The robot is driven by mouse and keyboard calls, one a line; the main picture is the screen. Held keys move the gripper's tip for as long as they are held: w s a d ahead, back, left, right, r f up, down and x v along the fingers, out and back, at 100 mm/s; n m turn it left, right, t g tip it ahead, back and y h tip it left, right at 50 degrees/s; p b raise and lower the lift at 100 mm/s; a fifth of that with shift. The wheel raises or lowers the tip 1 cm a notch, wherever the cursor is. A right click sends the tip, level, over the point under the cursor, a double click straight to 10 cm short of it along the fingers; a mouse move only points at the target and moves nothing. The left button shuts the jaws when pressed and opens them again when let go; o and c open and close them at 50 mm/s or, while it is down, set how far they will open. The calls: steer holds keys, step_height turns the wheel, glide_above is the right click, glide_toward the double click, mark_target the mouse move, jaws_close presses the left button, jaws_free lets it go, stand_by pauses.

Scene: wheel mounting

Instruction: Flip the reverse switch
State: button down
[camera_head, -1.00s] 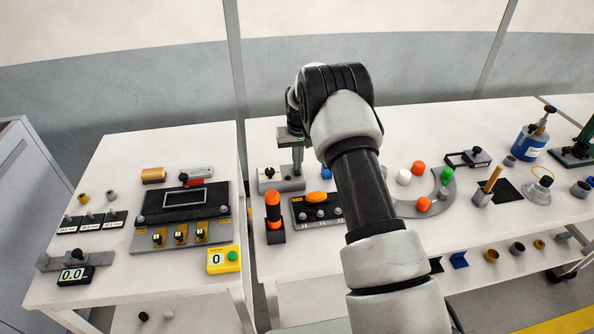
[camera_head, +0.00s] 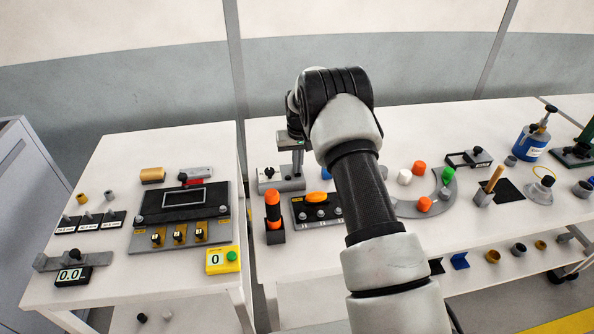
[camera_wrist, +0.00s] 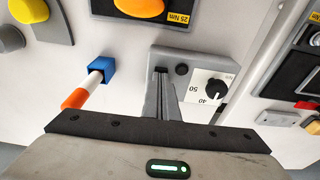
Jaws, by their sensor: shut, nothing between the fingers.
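My gripper (camera_wrist: 162,75) is shut with nothing between its fingers. In the wrist view its fingertips are over a grey box (camera_wrist: 197,58), beside a dark round part (camera_wrist: 181,69) and left of a black dial knob (camera_wrist: 216,90) on a white scale plate marked 40 and 50. In the head view the fingers (camera_head: 298,175) point down over the same box (camera_head: 284,186), with the knob (camera_head: 268,174) to their left. I cannot make out a part labelled as the reverse switch. The fingers may hide part of the box, and I cannot tell whether they touch it.
Close by in the wrist view is a blue holder (camera_wrist: 101,67) with an orange-and-white stick (camera_wrist: 80,92). In the head view an orange-and-black tool (camera_head: 272,206) stands in front of the box, beside a black panel with an orange top (camera_head: 318,199). A control panel (camera_head: 184,224) lies on the left table.

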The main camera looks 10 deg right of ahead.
steer(key=shift+r, duration=0.1)
step_height(320, 180, up, 7)
steer(key=p, duration=0.3)
stand_by(0.4)
stand_by(0.4)
steer(key=s+r+t+p, duration=0.1)
steer(key=s+r, duration=0.5)
steer(key=r, duration=0.4)
steer(key=s+r+p, duration=0.1)
steer(key=s+r, duration=0.5)
steer(key=r, duration=0.4)
steer(key=s+r+t+p, duration=0.1)
steer(key=s+r, duration=0.5)
steer(key=r, duration=0.4)
steer(key=s+r+t+p, duration=0.1)
steer(key=s, duration=1.1)
steer(key=s+r+p, duration=0.1)
steer(key=s+r, duration=0.1)
steer(key=s, duration=1)
steer(key=shift+s+r+t+p, duration=0.25)
steer(key=shift+s+t+p, duration=0.05)
steer(key=shift+s+t, duration=0.1)
